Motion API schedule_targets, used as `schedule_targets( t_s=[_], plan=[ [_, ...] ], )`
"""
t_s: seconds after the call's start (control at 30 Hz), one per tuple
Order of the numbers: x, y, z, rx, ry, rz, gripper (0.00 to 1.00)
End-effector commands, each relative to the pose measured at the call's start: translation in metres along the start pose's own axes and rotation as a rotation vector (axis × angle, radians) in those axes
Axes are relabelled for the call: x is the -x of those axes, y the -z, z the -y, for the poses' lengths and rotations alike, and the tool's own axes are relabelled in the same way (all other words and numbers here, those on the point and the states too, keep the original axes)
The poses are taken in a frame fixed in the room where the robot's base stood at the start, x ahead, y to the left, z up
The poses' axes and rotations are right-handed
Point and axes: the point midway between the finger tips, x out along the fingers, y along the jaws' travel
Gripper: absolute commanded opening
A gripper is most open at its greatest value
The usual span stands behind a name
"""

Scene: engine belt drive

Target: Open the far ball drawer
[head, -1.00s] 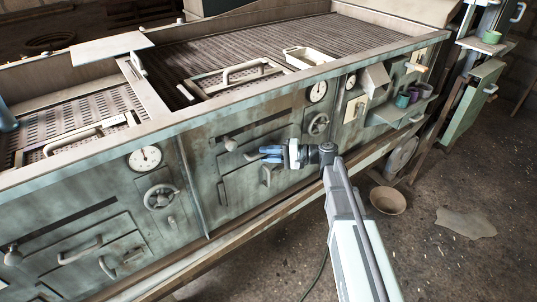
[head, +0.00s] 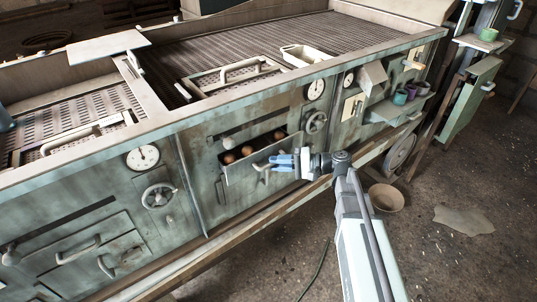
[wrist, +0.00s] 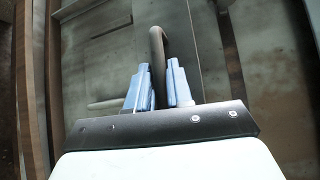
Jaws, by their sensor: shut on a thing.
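The far ball drawer (head: 240,172) is pulled part way out of the machine's front in the head view. Several brown balls (head: 246,150) show inside it. My gripper (head: 272,163) is at the drawer's front, shut on the drawer handle (head: 262,168). In the wrist view the blue fingers (wrist: 160,88) stand on either side of the curved grey handle bar (wrist: 157,48). The inside of the drawer does not show in the wrist view.
A near drawer (head: 95,243) is shut at the lower left. Handwheels (head: 159,196) and round gauges (head: 143,157) stick out of the front panel. A bowl (head: 386,198) stands on the floor to the right. The floor in front is mostly clear.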

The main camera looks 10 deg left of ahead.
Motion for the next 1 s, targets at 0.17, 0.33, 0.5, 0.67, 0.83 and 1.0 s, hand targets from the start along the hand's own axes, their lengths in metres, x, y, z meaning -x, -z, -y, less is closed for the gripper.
schedule_targets(
  t_s=[0.17, 0.33, 0.5, 0.67, 0.83, 1.0],
  plan=[
    [0.034, -0.036, -0.010, 0.000, -0.001, -0.004, 0.00],
    [0.051, -0.052, -0.015, 0.000, 0.000, -0.003, 0.00],
    [0.056, -0.056, -0.016, 0.000, 0.000, -0.001, 0.00],
    [0.056, -0.056, -0.016, 0.001, 0.000, -0.001, 0.00],
    [0.056, -0.056, -0.016, 0.001, 0.000, -0.001, 0.28],
    [0.056, -0.056, -0.016, 0.001, 0.000, -0.001, 0.42]
  ],
)
